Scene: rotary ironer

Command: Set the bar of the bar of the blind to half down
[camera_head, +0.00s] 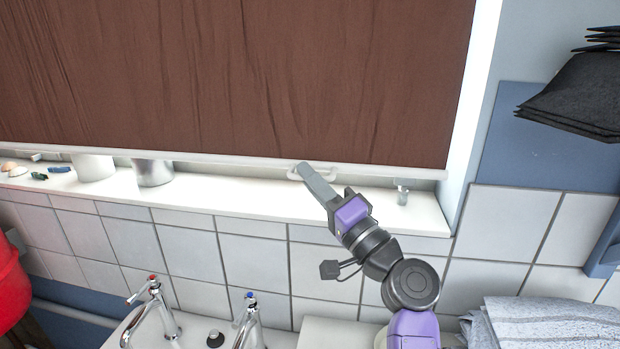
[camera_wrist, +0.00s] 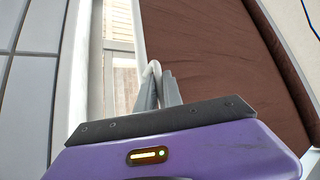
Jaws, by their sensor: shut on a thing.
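The brown blind (camera_head: 240,75) hangs over the window in the head view, with its white bottom bar (camera_head: 200,158) just above the sill. A small white loop handle (camera_head: 325,172) is fixed at the bar. My gripper (camera_head: 303,170) reaches up to this handle and is shut on it. In the wrist view my gripper's fingers (camera_wrist: 158,90) close around the white handle (camera_wrist: 152,68), beside the brown blind (camera_wrist: 215,60). The fingers hide part of the handle.
The white window sill (camera_head: 240,203) carries metal cups (camera_head: 154,172) and small items at left. Taps (camera_head: 155,310) stand below. Dark folded cloths (camera_head: 575,100) are at upper right, and a grey towel (camera_head: 545,322) is at lower right.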

